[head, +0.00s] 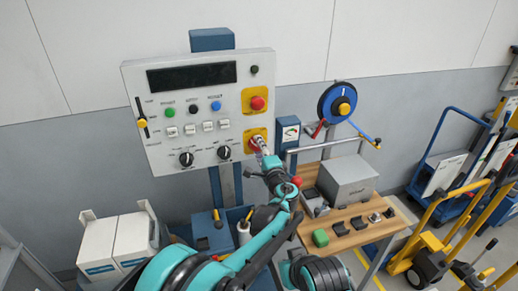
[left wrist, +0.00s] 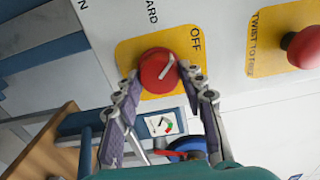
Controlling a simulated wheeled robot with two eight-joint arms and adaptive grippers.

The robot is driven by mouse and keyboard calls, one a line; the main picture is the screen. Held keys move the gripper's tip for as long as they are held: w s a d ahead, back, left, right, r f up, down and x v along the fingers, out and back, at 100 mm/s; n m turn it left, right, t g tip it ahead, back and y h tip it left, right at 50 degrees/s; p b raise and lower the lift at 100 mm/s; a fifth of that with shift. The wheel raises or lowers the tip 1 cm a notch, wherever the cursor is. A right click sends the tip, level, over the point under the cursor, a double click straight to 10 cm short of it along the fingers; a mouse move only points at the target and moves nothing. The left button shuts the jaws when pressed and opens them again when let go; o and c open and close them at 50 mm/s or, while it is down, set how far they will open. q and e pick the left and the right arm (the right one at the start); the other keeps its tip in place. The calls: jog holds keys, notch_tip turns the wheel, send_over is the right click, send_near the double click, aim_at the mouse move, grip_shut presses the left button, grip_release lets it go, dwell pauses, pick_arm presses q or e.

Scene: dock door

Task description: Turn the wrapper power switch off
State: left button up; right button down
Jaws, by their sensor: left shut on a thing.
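The power switch is a red rotary knob (left wrist: 152,72) on a yellow plate (left wrist: 128,50) with the word OFF printed beside it. A white line on the knob slants, with its upper end toward the OFF side in the left wrist view. In the head view the yellow plate (head: 249,136) is at the lower right of the grey control panel (head: 200,82). My left gripper (head: 259,146) is at this switch and partly hides it. In the left wrist view its fingers (left wrist: 159,76) are shut on the knob, one on each side. My right gripper is not in view.
A red push button (head: 257,103) on another yellow plate sits just above the switch. Two black knobs (head: 224,152) are to its left. A wooden table (head: 345,235) with a grey box (head: 347,180) and a blue reel (head: 337,102) stand to the right.

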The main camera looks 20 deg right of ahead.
pick_arm(q)
jog(key=shift+w+r, duration=0.1)
jog(key=shift+r, duration=0.05)
dwell(0.4)
jog(key=o, duration=1.2)
jog(key=shift+w, duration=0.1)
